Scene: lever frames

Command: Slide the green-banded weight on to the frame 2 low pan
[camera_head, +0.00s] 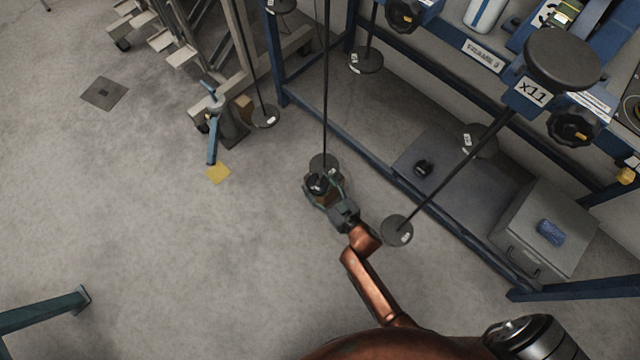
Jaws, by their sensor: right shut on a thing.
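My right gripper (322,184) reaches up from the bottom centre. It is shut on a small dark weight (318,183) at its fingertips; no green band can be made out at this size. A round grey low pan (325,163) hangs on a long thin rod just beyond the fingertips. The weight overlaps the pan's near edge in the picture; I cannot tell whether it touches or rests on it. No readable label ties this pan to frame 2. My left gripper is out of view.
Other low pans hang at the left (265,116), near my forearm (397,231) and inside the blue frame (480,140). A grey case (545,228) stands right. The floor at left is mostly clear.

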